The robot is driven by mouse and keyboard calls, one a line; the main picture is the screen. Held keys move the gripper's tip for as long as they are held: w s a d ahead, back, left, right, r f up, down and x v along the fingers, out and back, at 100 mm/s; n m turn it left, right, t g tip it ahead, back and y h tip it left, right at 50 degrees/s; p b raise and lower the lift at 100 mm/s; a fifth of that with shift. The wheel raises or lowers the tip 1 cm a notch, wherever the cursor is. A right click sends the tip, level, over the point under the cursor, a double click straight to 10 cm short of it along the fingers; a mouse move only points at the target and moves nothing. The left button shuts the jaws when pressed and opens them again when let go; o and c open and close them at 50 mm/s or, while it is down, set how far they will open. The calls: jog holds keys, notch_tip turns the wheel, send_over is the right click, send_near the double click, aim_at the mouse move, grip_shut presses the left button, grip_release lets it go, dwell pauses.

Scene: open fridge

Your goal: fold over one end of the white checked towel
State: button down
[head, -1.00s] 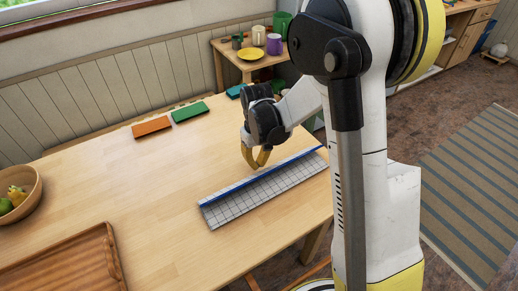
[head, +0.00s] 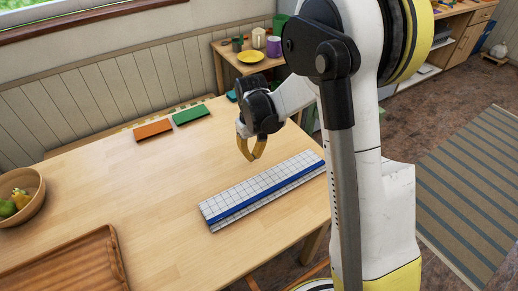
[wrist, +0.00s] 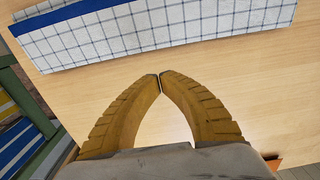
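The white checked towel (head: 245,192) lies on the table as a long, narrow folded strip. A checked flap covers its far part, and a blue stripe runs along its length, with a narrow checked band on the near side. The towel also spans the top of the wrist view (wrist: 170,33), with the blue stripe at upper left. My gripper (head: 252,157) is just beyond the towel's far long edge, apart from it. Its yellow fingertips meet in the wrist view (wrist: 160,83) with nothing between them. The towel's right end is partly hidden behind my arm.
An orange block (head: 153,130) and a green block (head: 191,115) lie at the table's back edge. A fruit bowl (head: 36,201) and a wooden tray (head: 112,258) are at left. The table (head: 130,185) between them is clear.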

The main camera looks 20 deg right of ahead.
notch_tip(320, 180, up, 7)
jog(key=p, duration=0.4)
jog(key=shift+r, duration=0.15)
dwell(0.8)
jog(key=s+r+m+t, duration=0.1)
jog(key=s+r+t, duration=0.2)
jog(key=s+r, duration=0.8)
jog(key=s+r+m+t, duration=0.1)
jog(key=s+r+t, duration=0.3)
jog(key=s, duration=0.5)
jog(key=shift+a+r, duration=0.35)
jog(key=shift+r, duration=0.05)
